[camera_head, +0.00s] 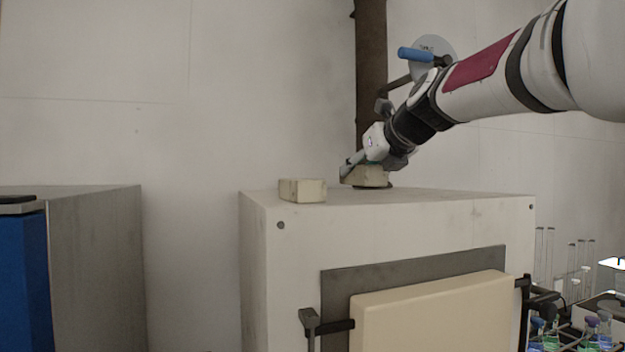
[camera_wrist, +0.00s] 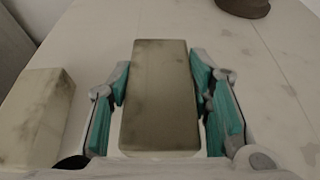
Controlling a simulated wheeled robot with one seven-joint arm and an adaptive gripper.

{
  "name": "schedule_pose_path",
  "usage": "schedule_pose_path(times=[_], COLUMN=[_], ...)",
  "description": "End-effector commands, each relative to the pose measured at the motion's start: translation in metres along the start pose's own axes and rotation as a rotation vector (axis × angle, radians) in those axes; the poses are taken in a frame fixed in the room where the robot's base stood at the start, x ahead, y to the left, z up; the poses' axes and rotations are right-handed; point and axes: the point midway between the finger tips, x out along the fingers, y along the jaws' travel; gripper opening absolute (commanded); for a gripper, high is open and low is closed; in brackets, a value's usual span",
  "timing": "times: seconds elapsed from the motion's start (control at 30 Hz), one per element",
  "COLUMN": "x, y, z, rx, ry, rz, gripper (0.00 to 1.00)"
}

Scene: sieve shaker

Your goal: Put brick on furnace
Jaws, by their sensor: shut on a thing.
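A pale brick (camera_head: 363,178) is between the fingers of my gripper (camera_head: 364,172), right at the top of the white furnace (camera_head: 260,225). In the wrist view the brick (camera_wrist: 160,95) lies lengthwise between the two teal finger pads of my gripper (camera_wrist: 160,100), which is shut on it. I cannot tell whether the brick's underside touches the furnace top. A second pale brick (camera_head: 302,190) rests on the furnace top at the left front edge. It also shows at the left in the wrist view (camera_wrist: 38,115), beside my gripper and apart from the held brick.
A brown vertical pipe (camera_head: 371,60) rises behind the furnace top, with a blue-handled lever (camera_head: 415,54) near it. The furnace's cream door (camera_head: 435,315) is on the front. Glassware (camera_head: 590,325) stands at the lower right. The furnace top right of my gripper is clear.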

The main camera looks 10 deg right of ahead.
Motion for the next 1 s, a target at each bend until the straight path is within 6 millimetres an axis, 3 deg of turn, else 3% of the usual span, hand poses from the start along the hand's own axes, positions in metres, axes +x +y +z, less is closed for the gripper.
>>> schedule_pose_path(times=[0.2,0.6,0.63,0.7,1.0], x=[0.005,0.008,0.009,0.008,0.008], y=[-0.001,-0.001,-0.001,-0.001,-0.001], z=[-0.022,-0.026,-0.027,-0.027,-0.027], rx=[0.003,0.000,0.001,0.000,0.001], ry=[0.001,-0.001,0.001,0.001,0.001], rz=[-0.003,-0.003,-0.002,-0.002,-0.002], gripper=[0.01,0.01,0.48,0.63,0.65])
